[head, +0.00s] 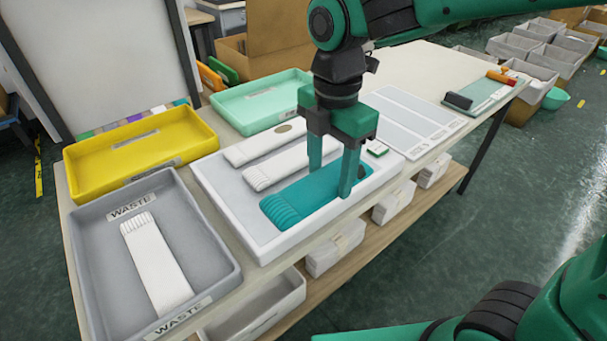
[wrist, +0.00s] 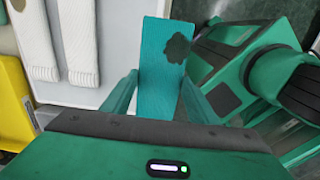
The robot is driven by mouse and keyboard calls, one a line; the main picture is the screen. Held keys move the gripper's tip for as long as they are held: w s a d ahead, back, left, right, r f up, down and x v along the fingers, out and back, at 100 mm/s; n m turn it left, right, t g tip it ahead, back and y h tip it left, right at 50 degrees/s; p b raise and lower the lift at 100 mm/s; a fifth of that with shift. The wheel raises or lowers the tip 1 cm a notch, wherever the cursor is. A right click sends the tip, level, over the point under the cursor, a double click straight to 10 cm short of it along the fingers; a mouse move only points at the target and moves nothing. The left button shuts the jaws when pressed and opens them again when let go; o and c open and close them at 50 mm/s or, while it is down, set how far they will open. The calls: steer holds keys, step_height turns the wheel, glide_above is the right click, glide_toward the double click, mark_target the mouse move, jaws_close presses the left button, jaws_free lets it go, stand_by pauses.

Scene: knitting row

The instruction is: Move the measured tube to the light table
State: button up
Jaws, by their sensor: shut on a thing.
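A teal knitted tube (head: 300,198) with a ribbed end lies in or just above the front of a white tray (head: 232,213); I cannot tell whether it touches the tray. My gripper (head: 332,180) points down and is shut across this tube. The wrist view shows the teal tube (wrist: 155,65) between my fingers (wrist: 160,88), with a dark patch near its far end. Two white tubes (head: 290,160) (head: 264,143) lie behind it in the same tray. A pale flat panel (head: 408,120) to the right looks like the light table.
A grey waste tray (head: 88,255) holding a white tube (head: 155,262) stands at the left front. A yellow tray (head: 140,150) and a mint tray (head: 262,100) stand behind. A green board with a dark roller (head: 458,101) lies at the far right. Boxes sit on the lower shelf.

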steer(key=w+a+f, duration=0.1)
steer(key=w, duration=0.1)
steer(key=w+a+f, duration=0.1)
steer(key=w+f, duration=0.1)
steer(key=w+a+f, duration=0.1)
steer(key=w, duration=0.2)
steer(key=shift+w+a+f, duration=0.1)
steer(key=shift+a+f, duration=0.05)
steer(key=shift+f, duration=2.25)
steer(key=o, duration=1.1)
steer(key=shift+f, duration=0.1)
step_height(320, 180, up, 12)
